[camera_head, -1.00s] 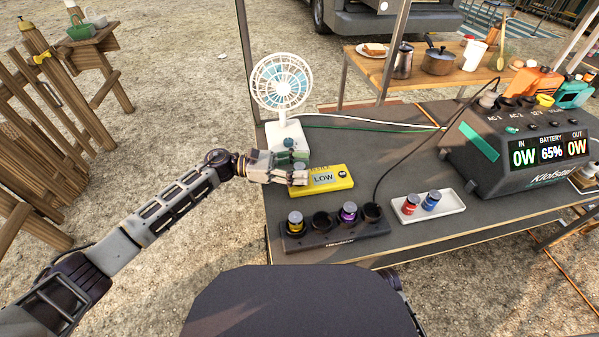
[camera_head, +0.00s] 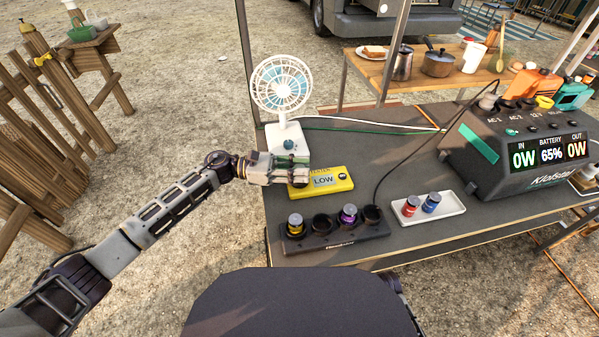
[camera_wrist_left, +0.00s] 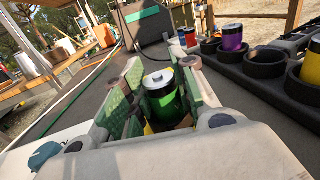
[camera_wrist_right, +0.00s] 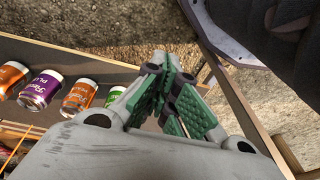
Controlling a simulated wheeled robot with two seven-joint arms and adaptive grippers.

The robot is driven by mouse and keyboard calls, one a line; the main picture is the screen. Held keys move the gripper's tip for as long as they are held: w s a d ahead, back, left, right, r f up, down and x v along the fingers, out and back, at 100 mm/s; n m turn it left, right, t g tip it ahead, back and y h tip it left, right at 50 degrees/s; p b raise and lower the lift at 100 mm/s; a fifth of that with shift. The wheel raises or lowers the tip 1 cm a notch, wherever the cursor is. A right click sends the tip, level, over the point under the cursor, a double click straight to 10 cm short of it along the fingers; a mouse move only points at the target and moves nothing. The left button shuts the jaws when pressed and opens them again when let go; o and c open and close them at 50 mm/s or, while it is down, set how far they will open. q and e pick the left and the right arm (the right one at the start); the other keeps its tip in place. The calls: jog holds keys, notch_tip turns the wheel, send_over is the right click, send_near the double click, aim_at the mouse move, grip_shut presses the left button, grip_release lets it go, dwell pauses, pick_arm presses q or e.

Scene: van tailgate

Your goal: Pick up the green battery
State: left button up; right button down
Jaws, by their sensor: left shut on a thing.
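My left gripper (camera_head: 299,171) is shut on the green battery (camera_wrist_left: 163,98), just in front of the fan and at the back left of the yellow tester. In the left wrist view the battery stands upright between the two green-padded fingers (camera_wrist_left: 157,92), with its white top showing. In the head view the hand mostly hides it. My right gripper (camera_wrist_right: 170,82) shows only in its own wrist view, low beside the table. Its fingertips meet and nothing shows between them.
A white fan (camera_head: 281,98) stands behind the yellow tester (camera_head: 335,179), which reads LOW. The black charger (camera_head: 335,236) holds a yellow and a purple battery. A white tray (camera_head: 452,205) holds a red and a blue one. The power station (camera_head: 480,165) stands at right.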

pick_arm(q)
jog(key=shift+r, duration=0.1)
